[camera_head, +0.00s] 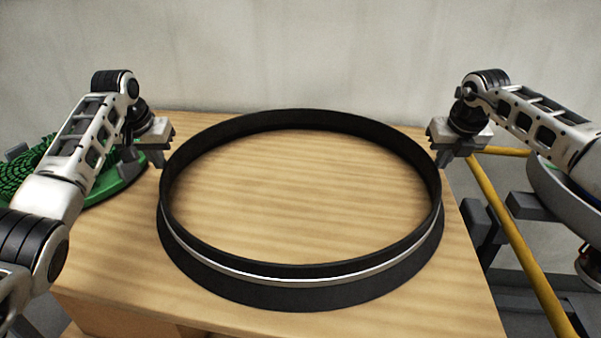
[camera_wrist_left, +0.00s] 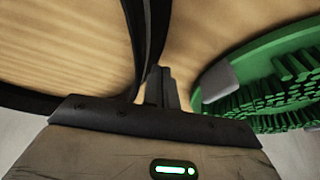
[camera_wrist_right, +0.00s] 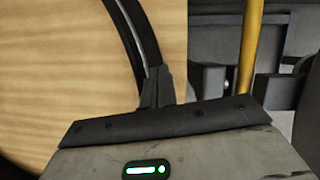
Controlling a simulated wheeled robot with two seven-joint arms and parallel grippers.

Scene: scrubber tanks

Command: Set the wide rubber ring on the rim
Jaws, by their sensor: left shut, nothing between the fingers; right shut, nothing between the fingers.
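A wide black ring (camera_head: 300,267) stands level on the wooden top, its large round opening showing bare wood. A thin bright band (camera_head: 300,283) runs around it, clearest at the front, above a flared black lower part (camera_head: 300,297). I cannot tell for certain where rubber ring and rim meet. My left gripper (camera_head: 160,163) is shut and empty just outside the ring's left side. My right gripper (camera_head: 441,163) is shut and empty just outside its right side. The wrist views show ring walls (camera_wrist_left: 148,35) (camera_wrist_right: 137,30) close beside the fingertips; contact is unclear.
The wooden top (camera_head: 110,260) is bare around the ring. A green round brush (camera_head: 115,185) lies at the left, near my left arm. A yellow rail (camera_head: 510,235) and dark grey framework stand beyond the right edge. A pale wall is behind.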

